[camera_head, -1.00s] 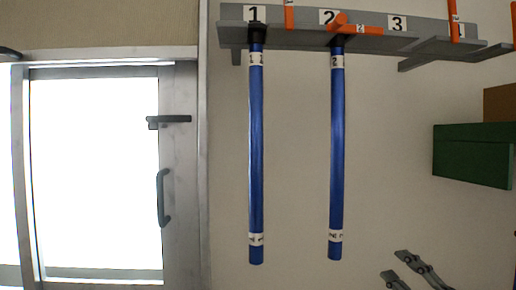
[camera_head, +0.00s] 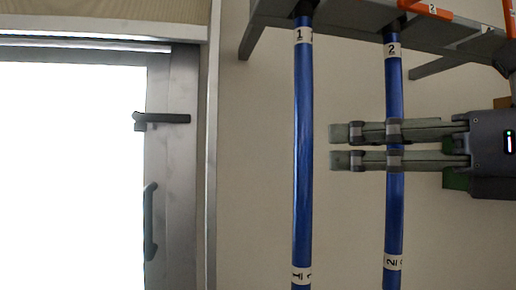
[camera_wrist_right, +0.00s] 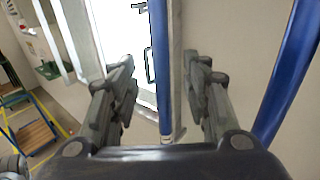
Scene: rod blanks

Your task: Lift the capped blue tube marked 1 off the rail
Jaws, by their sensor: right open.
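The blue tube marked 1 (camera_head: 303,170) hangs upright from the grey rail (camera_head: 350,20), its dark top partly cut off by the frame. The blue tube marked 2 (camera_head: 395,220) hangs to its right. My right gripper (camera_head: 338,147) is open, reaching in from the right with its fingers crossing in front of tube 2. Its tips are a short way right of tube 1. In the right wrist view, tube 1 (camera_wrist_right: 160,70) appears between the spread fingers (camera_wrist_right: 164,80), with no contact visible, and tube 2 (camera_wrist_right: 290,75) is at the right. My left gripper is not in view.
A green box (camera_head: 455,180) is mostly hidden behind my right gripper. A door (camera_head: 170,80) is at the left. The wall left of tube 1 is clear.

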